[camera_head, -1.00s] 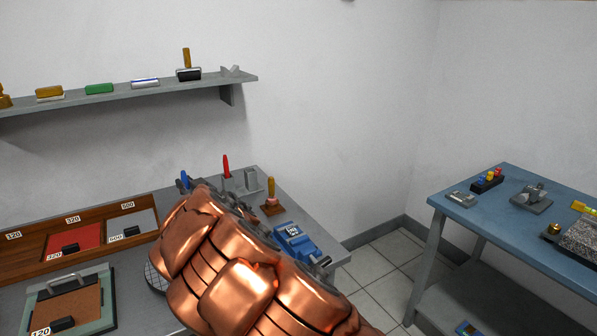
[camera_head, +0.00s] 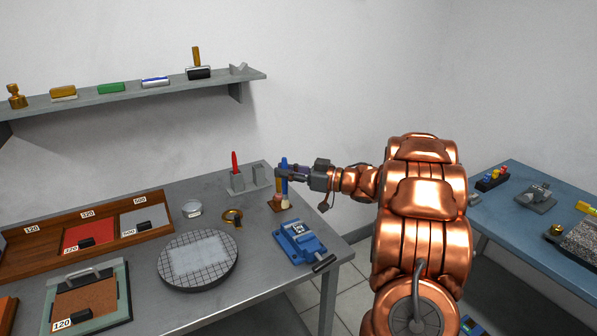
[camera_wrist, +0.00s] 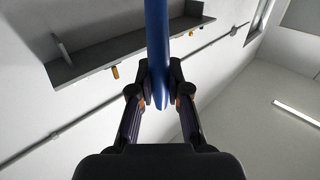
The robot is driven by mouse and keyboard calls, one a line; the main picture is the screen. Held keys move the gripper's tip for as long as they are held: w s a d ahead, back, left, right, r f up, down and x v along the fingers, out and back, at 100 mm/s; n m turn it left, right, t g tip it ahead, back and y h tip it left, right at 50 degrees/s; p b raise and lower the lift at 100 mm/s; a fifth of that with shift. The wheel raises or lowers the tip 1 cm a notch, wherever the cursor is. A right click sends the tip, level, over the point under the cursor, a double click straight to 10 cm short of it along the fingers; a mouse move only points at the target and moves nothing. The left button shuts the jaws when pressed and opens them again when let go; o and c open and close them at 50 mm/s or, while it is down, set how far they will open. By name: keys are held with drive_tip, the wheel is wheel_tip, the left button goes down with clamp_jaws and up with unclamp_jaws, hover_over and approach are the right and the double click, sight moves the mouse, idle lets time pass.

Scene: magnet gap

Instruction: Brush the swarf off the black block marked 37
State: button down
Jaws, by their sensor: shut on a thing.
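My gripper (camera_head: 287,173) is shut on a blue-handled tool (camera_head: 284,180), held upright above the back right of the grey bench. The blue handle (camera_wrist: 157,50) also shows between the fingers in the wrist view. A pale tip shows low near the tool, but I cannot tell whether it belongs to it. A small dark piece with a white label (camera_head: 298,229) sits in the blue vise (camera_head: 292,246) at the bench's right end. Its number is too small to read, and I cannot see swarf on it. The gripper is behind and above the vise, apart from it.
A red-handled tool (camera_head: 235,165) stands in a grey holder. A wooden-handled tool (camera_head: 279,187) stands close by the held one. A round gridded plate (camera_head: 168,272), a brass ring (camera_head: 232,217) and wooden trays (camera_head: 20,262) are left. A shelf (camera_head: 130,92) hangs behind.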

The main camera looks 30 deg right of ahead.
sight(286, 191)
drive_tip(key=s+d+f+b, duration=0.1)
drive_tip(key=s+f+b, duration=0.2)
drive_tip(key=f, duration=0.2)
drive_tip(key=shift+s+d+f+y+b, duration=0.15)
drive_tip(key=shift+d+f+y+b, duration=0.15)
drive_tip(key=shift+d+b, duration=0.1)
idle(0.3)
drive_tip(key=shift+f, duration=0.25)
idle(1.0)
drive_tip(key=shift+w+a, duration=0.2)
drive_tip(key=shift+w, duration=0.3)
drive_tip(key=shift+s, duration=0.1)
drive_tip(key=shift+s+d, duration=0.2)
drive_tip(key=shift+s, duration=0.3)
drive_tip(key=shift+s+d, duration=0.2)
drive_tip(key=shift+s, duration=0.25)
